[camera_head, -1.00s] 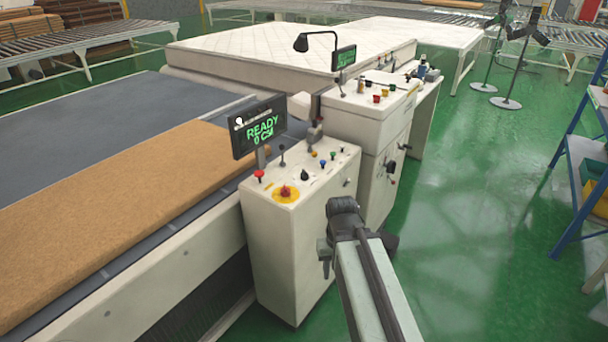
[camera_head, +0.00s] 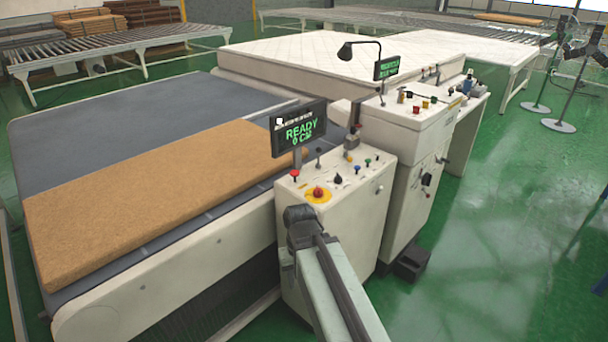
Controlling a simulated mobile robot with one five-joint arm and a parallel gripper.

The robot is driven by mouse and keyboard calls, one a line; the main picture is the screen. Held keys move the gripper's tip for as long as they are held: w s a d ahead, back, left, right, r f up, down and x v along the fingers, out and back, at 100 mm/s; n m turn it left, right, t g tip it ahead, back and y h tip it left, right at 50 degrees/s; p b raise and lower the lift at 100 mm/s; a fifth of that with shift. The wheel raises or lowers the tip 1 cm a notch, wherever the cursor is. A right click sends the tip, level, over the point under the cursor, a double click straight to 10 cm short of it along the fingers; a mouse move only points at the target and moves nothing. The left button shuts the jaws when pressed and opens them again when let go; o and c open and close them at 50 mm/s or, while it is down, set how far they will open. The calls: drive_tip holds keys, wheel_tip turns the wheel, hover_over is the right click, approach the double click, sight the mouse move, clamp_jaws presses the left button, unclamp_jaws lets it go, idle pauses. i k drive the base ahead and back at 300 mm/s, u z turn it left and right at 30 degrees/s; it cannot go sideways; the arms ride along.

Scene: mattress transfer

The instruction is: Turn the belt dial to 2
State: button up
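The near control console (camera_head: 352,225) has a sloped white top with several controls. A small black knob (camera_head: 338,180) sits on it, right of a red button on a yellow disc (camera_head: 318,195). The labels are too small to read, so I cannot tell which control is the belt dial or where it points. A display (camera_head: 299,130) above the console reads READY and a blurred "0 CM". The dark end of my arm (camera_head: 300,220) is in front of the console's left front edge, below the controls. I cannot make out gripper fingers there.
A brown slab (camera_head: 150,190) lies on the grey belt (camera_head: 95,125) at left. A second white console (camera_head: 410,135) with a lamp and display stands behind, before a white mattress (camera_head: 300,60). A dark box (camera_head: 411,262) is on the floor.

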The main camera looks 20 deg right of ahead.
sight(337, 180)
drive_tip(key=u, duration=1.05)
drive_tip(key=k, duration=0.85)
drive_tip(key=z, duration=1.3)
drive_tip(key=i, duration=1.1)
drive_tip(key=u, duration=0.05)
